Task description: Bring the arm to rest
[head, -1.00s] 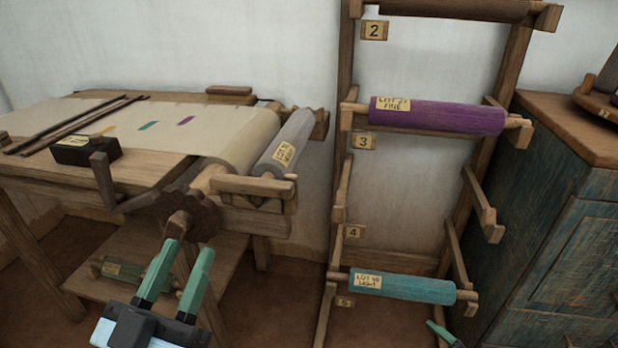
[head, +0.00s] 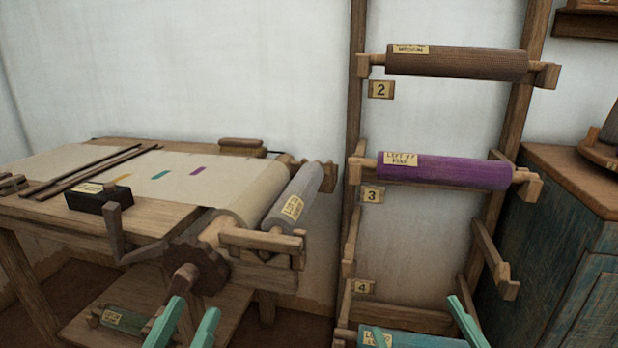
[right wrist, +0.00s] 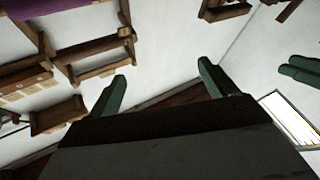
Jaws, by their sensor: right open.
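My left gripper (head: 195,308) shows only its green fingertips at the bottom of the head view, below the loom's toothed wheel. The fingers stand apart with nothing between them. My right gripper (head: 420,322) is at the bottom right of the head view, in front of the teal roll (head: 415,341) on the rack. In the right wrist view, my right gripper (right wrist: 162,72) has its two green fingers spread wide and empty. Both palms are out of the head view.
The loom (head: 150,215) with cream cloth stands left. The rack holds a brown roll (head: 460,64) and a purple roll (head: 450,172); the pegs by plate 4 (head: 363,287) are empty. A blue-green cabinet (head: 560,240) stands at right.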

